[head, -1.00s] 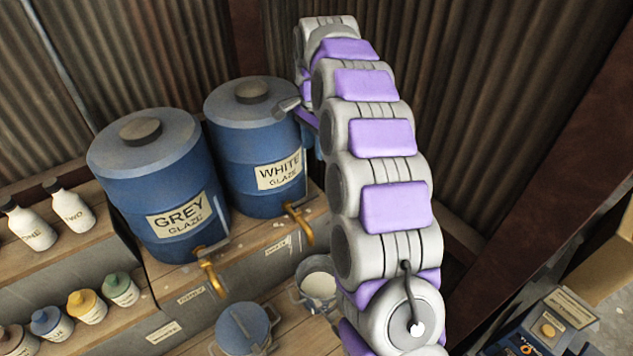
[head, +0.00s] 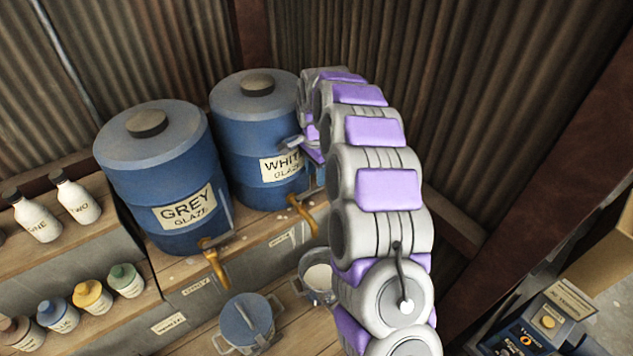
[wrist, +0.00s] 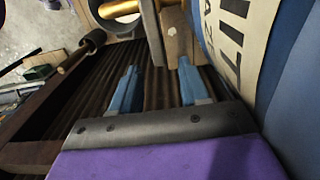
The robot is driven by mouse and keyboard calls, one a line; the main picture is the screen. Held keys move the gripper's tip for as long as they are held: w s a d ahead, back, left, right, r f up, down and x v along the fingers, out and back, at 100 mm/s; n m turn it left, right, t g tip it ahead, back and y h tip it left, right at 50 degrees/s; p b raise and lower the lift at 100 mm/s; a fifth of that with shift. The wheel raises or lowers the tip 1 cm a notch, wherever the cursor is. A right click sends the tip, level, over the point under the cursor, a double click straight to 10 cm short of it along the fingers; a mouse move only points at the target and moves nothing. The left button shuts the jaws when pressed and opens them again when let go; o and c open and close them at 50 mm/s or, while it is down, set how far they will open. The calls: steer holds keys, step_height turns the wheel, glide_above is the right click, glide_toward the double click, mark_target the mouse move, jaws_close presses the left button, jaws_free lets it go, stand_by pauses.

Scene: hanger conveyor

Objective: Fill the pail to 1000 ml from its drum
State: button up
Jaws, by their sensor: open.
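The blue WHITE GLAZE drum (head: 252,130) stands on the wooden bench, with its brass tap (head: 300,212) low on its front. An open metal pail (head: 318,278) with pale contents sits below this tap, partly hidden by my arm. In the wrist view the drum's label (wrist: 238,40) fills the right side, and a brass tap (wrist: 120,8) shows at the top edge. My gripper (wrist: 159,66) is open and empty, its two blue fingers apart, close beside the drum. In the head view my arm hides most of it. The pail's fill level cannot be read.
The blue GREY GLAZE drum (head: 160,180) stands left, with its own tap (head: 215,262). A lidded pail (head: 247,320) is in front of it. White bottles (head: 75,198) and small jars (head: 92,298) line the left shelves. A corrugated wall (head: 440,60) closes the back. A machine (head: 545,325) stands right.

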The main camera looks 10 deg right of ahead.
mark_target(317, 187)
step_height(317, 187, down, 4)
steer(key=shift+d+r, duration=0.15)
steer(key=shift+d+f, duration=0.4)
steer(key=shift+a, duration=0.1)
steer(key=shift+a, duration=0.35)
steer(key=c, duration=0.4)
steer(key=shift+d+r, duration=0.1)
steer(key=shift+d, duration=0.05)
jaws_close()
